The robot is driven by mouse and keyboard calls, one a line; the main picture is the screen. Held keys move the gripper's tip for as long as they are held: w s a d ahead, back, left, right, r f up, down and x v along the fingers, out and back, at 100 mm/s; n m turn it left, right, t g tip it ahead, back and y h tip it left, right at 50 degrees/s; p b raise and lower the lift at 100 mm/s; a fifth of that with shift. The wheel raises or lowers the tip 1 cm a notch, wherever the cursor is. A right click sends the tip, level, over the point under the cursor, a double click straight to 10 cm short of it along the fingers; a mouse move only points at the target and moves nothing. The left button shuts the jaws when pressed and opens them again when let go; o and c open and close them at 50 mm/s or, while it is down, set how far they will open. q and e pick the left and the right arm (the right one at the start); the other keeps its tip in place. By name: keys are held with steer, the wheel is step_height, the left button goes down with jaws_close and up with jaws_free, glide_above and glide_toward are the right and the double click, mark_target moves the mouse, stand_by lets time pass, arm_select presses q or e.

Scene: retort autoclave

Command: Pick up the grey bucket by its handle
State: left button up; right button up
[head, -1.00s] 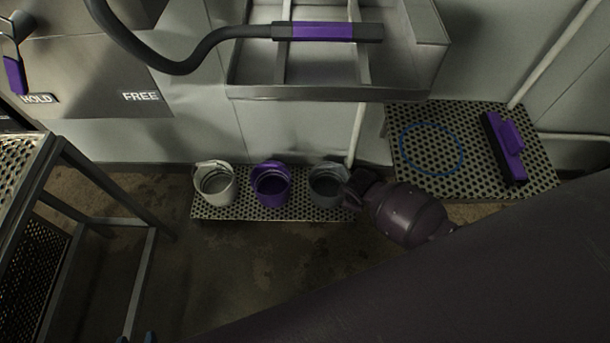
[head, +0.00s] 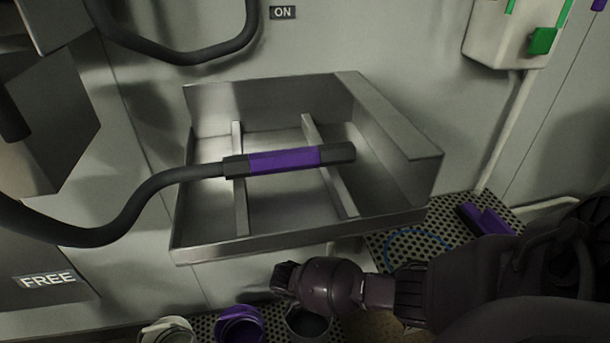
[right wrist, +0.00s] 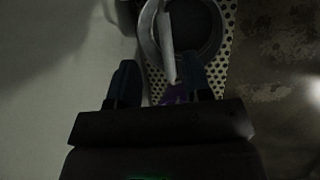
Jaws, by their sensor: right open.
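The grey bucket (head: 308,324) is cut off at the bottom edge of the head view and stands on the perforated shelf, right of the purple bucket (head: 240,328). My right gripper (head: 280,277) shows just above and left of it in that view. In the right wrist view the gripper (right wrist: 170,85) is open, with a pale curved strip, apparently the handle (right wrist: 160,40), between and beyond its fingers. The dark bucket opening (right wrist: 192,28) lies beside the strip. Whether the fingers reach around the handle I cannot tell. My left gripper is out of view.
A pale bucket (head: 168,332) stands left of the purple one. Above is a metal basin (head: 300,243) with a purple-gripped hose (head: 285,160) across it. At right a perforated shelf (head: 390,250) holds a blue ring (head: 445,242) and a purple tool (head: 487,219).

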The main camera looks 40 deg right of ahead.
steer(key=shift+x, duration=0.9)
steer(key=f+b, duration=0.2)
steer(key=s+f, duration=0.1)
steer(key=f, duration=0.1)
steer(key=shift+d+f+b, duration=0.15)
steer(key=shift+d+b, duration=0.2)
steer(key=shift+b, duration=0.05)
steer(key=shift+w+d+f, duration=0.2)
steer(key=shift+w, duration=0.1)
steer(key=shift+r, duration=0.1)
steer(key=shift+c, duration=0.3)
jaws_close()
